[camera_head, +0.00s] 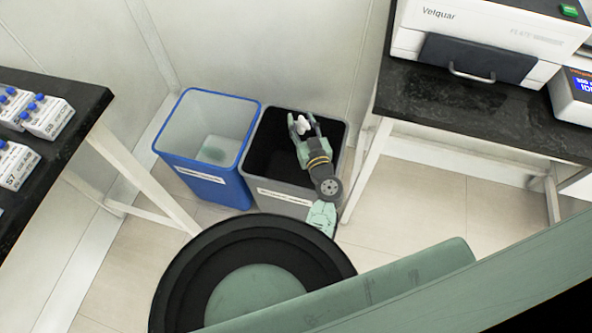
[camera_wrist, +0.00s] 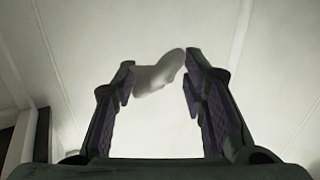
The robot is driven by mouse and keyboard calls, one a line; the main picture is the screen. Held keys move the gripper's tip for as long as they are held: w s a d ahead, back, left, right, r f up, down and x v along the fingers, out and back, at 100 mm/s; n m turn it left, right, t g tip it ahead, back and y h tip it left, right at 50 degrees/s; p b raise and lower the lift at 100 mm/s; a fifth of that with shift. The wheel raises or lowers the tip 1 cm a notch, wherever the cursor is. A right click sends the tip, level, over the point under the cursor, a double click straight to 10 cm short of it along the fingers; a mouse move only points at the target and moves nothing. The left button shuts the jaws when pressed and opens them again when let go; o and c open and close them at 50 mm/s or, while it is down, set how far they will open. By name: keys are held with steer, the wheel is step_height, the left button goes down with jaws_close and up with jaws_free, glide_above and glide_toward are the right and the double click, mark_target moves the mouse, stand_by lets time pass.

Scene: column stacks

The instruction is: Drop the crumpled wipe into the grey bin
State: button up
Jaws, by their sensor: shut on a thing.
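The crumpled wipe (camera_head: 302,124) is a small white crumpled lump between the fingertips of my gripper (camera_head: 301,122). In the wrist view the wipe (camera_wrist: 158,73) shows as a pale grey shape between the two fingers (camera_wrist: 158,82). My gripper is shut on it. In the head view the gripper and wipe appear over the opening of the grey bin (camera_head: 283,193), which has a dark inside and a white label on its front. How high they are above the rim is hard to tell. Part of the bin is hidden behind my arm.
A blue bin (camera_head: 200,179) stands directly left of the grey bin, with something greenish at its bottom. A black bench (camera_head: 440,110) with a white instrument (camera_head: 480,40) is at right. A left bench (camera_head: 75,95) holds several blue-capped bottle racks. The wall is close behind the bins.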

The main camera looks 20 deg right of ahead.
steer(key=shift+f+b, duration=1.2)
steer(key=shift+f, duration=1.2)
steer(key=o, duration=0.8)
step_height(320, 180, up, 10)
steer(key=shift+s, duration=0.1)
